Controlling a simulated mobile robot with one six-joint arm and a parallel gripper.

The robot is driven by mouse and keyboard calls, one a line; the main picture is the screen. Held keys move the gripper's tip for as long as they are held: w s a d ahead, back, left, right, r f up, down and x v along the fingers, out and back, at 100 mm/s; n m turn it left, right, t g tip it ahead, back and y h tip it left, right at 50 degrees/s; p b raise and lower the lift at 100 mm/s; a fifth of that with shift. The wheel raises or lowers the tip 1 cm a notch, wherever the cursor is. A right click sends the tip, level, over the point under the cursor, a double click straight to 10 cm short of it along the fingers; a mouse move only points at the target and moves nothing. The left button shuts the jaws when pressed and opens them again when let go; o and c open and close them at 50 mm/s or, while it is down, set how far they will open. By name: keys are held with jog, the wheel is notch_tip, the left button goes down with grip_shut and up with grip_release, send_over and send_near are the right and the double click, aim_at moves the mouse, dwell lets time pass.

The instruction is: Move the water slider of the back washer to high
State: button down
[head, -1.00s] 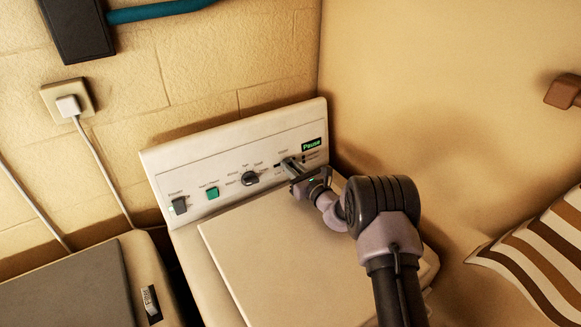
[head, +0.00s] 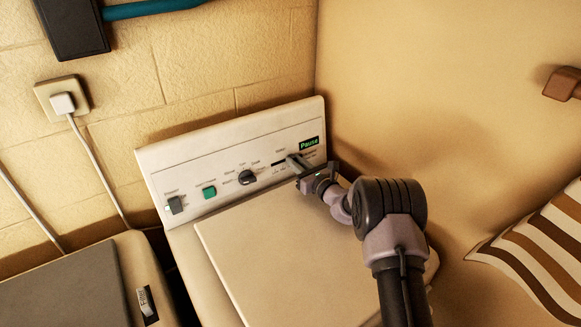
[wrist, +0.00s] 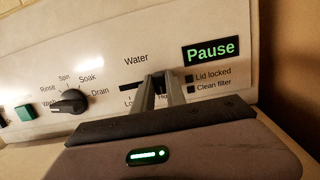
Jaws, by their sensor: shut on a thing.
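The washer (head: 222,144) stands in the corner with its control panel facing me. Its water slider (wrist: 158,78) sits toward the right end of a dark slot (wrist: 129,88) under the word "Water", near the partly hidden high label. The slot also shows in the head view (head: 278,164). My gripper (wrist: 160,84) is shut on the slider's small knob, which its fingers mostly hide. In the head view my gripper (head: 298,162) reaches the panel from the right.
Left of the slider are a dark cycle dial (head: 247,177), a green button (head: 209,192) and a grey power switch (head: 175,205). The display (head: 309,143) reads "Pause". A second washer (head: 75,275) is at the lower left. The wall is close on the right.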

jog(key=shift+d, duration=0.1)
jog(key=c, duration=1.4)
grip_release()
jog(key=shift+w+d, duration=0.15)
jog(key=shift+d, duration=0.05)
jog(key=shift+o, duration=0.2)
jog(key=shift+a, duration=0.1)
jog(key=p+v, duration=0.1)
jog(key=v, duration=1.6)
jog(key=shift+s+p, duration=0.3)
jog(key=shift+p, duration=0.05)
